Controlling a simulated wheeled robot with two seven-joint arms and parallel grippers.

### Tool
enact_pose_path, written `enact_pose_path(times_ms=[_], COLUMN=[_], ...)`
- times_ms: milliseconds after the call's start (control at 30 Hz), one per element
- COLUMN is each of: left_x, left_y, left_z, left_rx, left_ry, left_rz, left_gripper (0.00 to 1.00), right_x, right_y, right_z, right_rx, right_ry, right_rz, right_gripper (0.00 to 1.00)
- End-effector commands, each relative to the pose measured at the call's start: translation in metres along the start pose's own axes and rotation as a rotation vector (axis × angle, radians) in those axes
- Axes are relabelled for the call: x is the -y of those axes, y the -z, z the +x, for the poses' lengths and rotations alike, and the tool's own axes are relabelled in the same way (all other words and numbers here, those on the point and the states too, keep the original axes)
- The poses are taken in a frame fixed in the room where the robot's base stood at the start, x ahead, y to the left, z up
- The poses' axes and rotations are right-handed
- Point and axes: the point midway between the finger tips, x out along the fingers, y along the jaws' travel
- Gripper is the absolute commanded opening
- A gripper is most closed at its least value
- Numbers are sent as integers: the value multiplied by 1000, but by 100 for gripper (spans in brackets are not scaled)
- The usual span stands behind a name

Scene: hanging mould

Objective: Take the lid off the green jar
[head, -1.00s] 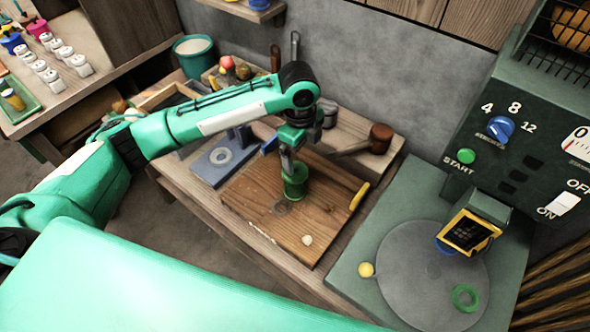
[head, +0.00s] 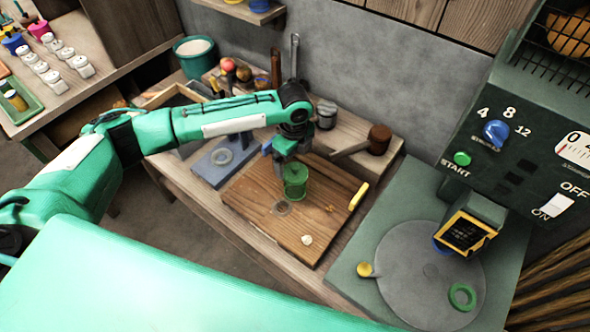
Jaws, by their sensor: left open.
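The green jar (head: 295,182) stands upright on the wooden board (head: 262,197). Its sides look partly see-through. I cannot tell whether a lid sits on it. My left gripper (head: 288,158) points down just above and slightly left of the jar's top. It is open, and its fingers partly hide the jar's far rim. I see nothing held between the fingers. My right gripper is not in view.
A mallet (head: 379,139) lies behind the board, and a yellow-handled tool (head: 358,197) at its right edge. At right, a green ring (head: 462,297) lies on a round grey plate (head: 420,262) by the control panel.

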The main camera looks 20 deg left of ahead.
Motion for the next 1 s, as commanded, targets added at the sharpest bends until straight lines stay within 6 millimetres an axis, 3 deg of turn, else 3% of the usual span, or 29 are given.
enact_pose_path(times_ms=[133,300,567,800,1000], left_x=[-1,0,0,0,0], left_y=[-2,-1,-1,-1,-1], left_z=[20,41,45,45,44], left_rx=[1,1,1,1,1], left_ry=[-4,-3,-1,-1,-1], left_rz=[-1,1,1,0,0], left_gripper=[96,96,96,48,48], right_x=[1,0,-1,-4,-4], right_y=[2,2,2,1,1], right_z=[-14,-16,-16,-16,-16], right_rx=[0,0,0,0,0], right_ry=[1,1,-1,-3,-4], right_rz=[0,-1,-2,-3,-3], right_gripper=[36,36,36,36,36])
